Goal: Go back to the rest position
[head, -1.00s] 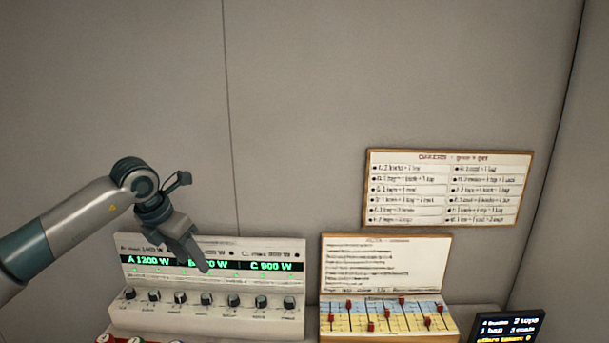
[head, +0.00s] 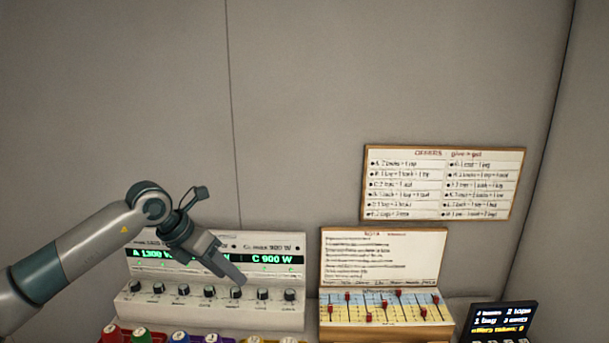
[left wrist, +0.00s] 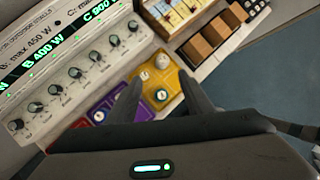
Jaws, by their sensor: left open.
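My left gripper (head: 238,279) is in front of the white knob panel in the head view, its fingers pointing down and to the right. In the left wrist view the two dark fingers (left wrist: 160,95) stand apart with nothing held between them. Beyond them are a yellow tray (left wrist: 147,82) with round pieces and a purple tray (left wrist: 97,112). The fingers appear above these trays; I cannot tell the exact height. My right gripper is not in view.
The knob panel (head: 215,312) has green readouts and a row of knobs. To its right stand a slider board (head: 385,310), a small dark screen (head: 503,318) and a wall-mounted offers sign (head: 444,183). Coloured trays (head: 117,335) line the bottom edge. The wall area above is clear.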

